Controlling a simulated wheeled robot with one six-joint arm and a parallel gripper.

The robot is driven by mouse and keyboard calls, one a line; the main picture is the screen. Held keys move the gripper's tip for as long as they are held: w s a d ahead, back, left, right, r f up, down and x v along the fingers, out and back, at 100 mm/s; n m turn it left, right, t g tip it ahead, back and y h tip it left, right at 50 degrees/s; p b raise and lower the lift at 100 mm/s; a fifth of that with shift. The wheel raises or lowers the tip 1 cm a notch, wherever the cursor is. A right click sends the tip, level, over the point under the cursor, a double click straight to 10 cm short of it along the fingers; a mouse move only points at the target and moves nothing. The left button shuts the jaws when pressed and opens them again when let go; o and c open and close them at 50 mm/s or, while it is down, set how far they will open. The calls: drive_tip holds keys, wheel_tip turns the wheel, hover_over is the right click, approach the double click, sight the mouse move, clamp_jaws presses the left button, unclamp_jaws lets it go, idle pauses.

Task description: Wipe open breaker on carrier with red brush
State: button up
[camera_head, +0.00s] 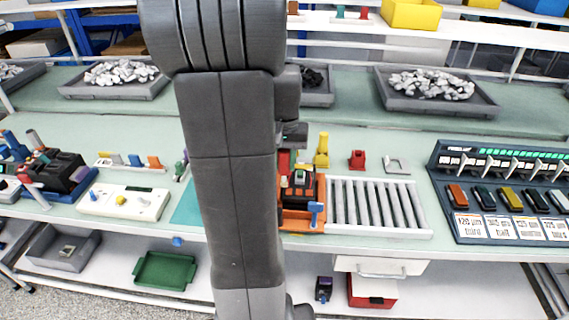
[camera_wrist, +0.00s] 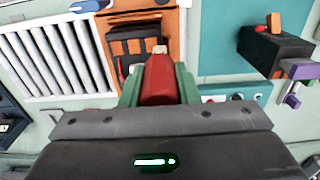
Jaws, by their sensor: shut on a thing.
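My gripper (camera_wrist: 159,82) has green fingers, shut on the red brush (camera_wrist: 160,78) in the wrist view. The brush's pale tip (camera_wrist: 160,49) points toward the orange carrier (camera_wrist: 174,28) and the dark breaker (camera_wrist: 128,44) on it. The tip appears at the breaker's edge; I cannot tell whether it touches. In the head view the orange carrier (camera_head: 299,225) stands at the left end of the rollers, with the breaker (camera_head: 299,181) on it and a blue clamp (camera_head: 316,211) at its front. My arm hides most of the gripper there.
Rollers (camera_head: 375,205) lie right of the carrier. A dark panel (camera_head: 500,185) with coloured switches stands farther right. Yellow (camera_head: 322,151) and red (camera_head: 357,159) pieces stand behind the rollers. A cream box (camera_head: 123,202) and another dark device (camera_head: 55,172) lie left. A teal mat (camera_head: 187,207) shows beside my arm.

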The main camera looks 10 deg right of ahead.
drive_tip(key=shift+s+d+r+p, duration=0.1)
drive_tip(key=shift+r+p, duration=0.05)
drive_tip(key=shift+r, duration=0.25)
drive_tip(key=shift+s+d+r+p, duration=0.1)
drive_tip(key=shift+r+p, duration=0.05)
drive_tip(key=shift+r, duration=0.25)
drive_tip(key=shift+r+p, duration=0.3)
drive_tip(key=shift+r, duration=0.05)
drive_tip(key=shift+w+a+r+p, duration=0.1)
drive_tip(key=shift+w+r+p, duration=0.05)
drive_tip(key=shift+r+p, duration=1.55)
drive_tip(key=shift+r, duration=0.35)
